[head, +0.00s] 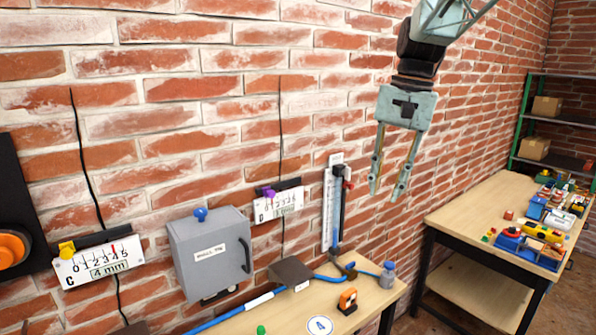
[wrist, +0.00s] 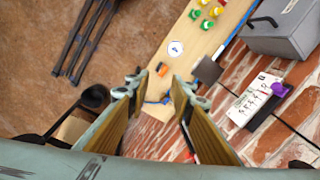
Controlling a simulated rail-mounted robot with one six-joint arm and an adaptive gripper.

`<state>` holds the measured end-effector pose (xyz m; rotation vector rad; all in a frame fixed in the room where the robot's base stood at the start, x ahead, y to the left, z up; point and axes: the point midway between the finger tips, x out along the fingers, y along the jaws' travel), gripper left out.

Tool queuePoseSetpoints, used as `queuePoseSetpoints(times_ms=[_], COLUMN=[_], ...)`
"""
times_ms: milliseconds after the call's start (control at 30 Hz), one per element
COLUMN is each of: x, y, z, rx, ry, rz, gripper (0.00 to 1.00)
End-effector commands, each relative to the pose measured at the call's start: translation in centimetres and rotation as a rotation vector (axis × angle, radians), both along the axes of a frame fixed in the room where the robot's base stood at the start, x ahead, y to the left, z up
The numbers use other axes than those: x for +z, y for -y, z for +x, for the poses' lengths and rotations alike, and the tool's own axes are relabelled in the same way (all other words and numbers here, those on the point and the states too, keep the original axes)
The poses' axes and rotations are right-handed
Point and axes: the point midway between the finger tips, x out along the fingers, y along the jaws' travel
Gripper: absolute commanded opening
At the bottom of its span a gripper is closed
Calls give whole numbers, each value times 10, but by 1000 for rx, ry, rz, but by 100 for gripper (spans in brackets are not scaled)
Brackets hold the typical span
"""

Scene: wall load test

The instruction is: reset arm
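My gripper (head: 387,192) hangs in the air in front of the brick wall, upper right of centre in the head view, fingers pointing down. Its two fingers are apart with nothing between them. In the wrist view, my gripper (wrist: 157,90) also shows both fingers spread, with the bench far beyond the tips. The arm comes in from the top right of the head view.
On the wall are a grey box (head: 213,252), two gauge plates (head: 98,262) (head: 279,204) and a vertical gauge (head: 333,205). Below is a narrow bench (head: 375,305) with an orange block (head: 347,301). A cluttered table (head: 465,205) and shelf (head: 565,122) stand right.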

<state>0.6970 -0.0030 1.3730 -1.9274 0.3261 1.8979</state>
Motion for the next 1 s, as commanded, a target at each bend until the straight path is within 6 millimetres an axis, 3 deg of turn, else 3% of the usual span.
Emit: queuePoseSetpoints(times_ms=[500, 1000], x=[19, 19], y=[-5, -7], z=[-90, -177], rx=[89, 174], ry=[71, 136], rz=[-37, -76], gripper=[22, 22])
